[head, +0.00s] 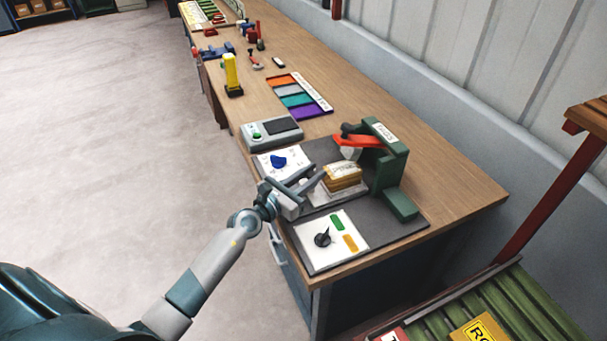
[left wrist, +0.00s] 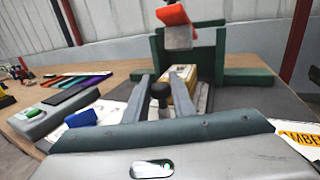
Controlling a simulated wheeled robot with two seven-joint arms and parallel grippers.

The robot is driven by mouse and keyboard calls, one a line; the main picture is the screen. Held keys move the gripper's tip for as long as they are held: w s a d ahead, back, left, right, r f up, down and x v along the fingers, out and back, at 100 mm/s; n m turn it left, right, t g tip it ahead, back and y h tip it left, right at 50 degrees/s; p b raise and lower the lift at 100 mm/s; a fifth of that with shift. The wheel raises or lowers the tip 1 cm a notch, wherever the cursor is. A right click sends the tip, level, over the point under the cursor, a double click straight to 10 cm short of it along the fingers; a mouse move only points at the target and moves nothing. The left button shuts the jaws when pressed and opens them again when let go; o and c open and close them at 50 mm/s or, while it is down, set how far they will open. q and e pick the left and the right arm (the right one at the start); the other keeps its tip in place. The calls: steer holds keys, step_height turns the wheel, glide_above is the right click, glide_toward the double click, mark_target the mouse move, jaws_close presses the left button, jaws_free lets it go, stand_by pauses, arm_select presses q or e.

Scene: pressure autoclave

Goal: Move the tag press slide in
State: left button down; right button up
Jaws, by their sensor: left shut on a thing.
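The tag press (head: 392,165) is a green frame with an orange lever (head: 357,141), standing on a dark grey mat on the bench. Its slide (head: 345,193) is a pale plate, carrying a yellow-brown block (head: 343,177), at the front of the press. My left gripper (head: 317,174) reaches in from the left, at the near side of the block. In the left wrist view its fingers (left wrist: 160,95) are on either side of a dark round knob (left wrist: 158,89), with the block (left wrist: 182,92) just beyond and the lever (left wrist: 178,22) above. The fingers partly hide the slide. My right gripper is not in view.
A grey device (head: 272,133) and coloured strips (head: 297,98) lie farther back. A green roller conveyor (head: 500,305) is at lower right.

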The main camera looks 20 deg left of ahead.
arm_select(q)
steer(key=c, duration=1.8)
jaws_free()
steer(key=shift+r, duration=0.1)
steer(key=o, duration=0.3)
steer(key=shift+w+d, duration=0.15)
steer(key=shift+w, duration=0.1)
steer(key=shift+s+a, duration=0.2)
steer(key=shift+s, duration=0.4)
steer(key=shift+b+v, duration=1.9)
steer(key=shift+v, duration=6.15)
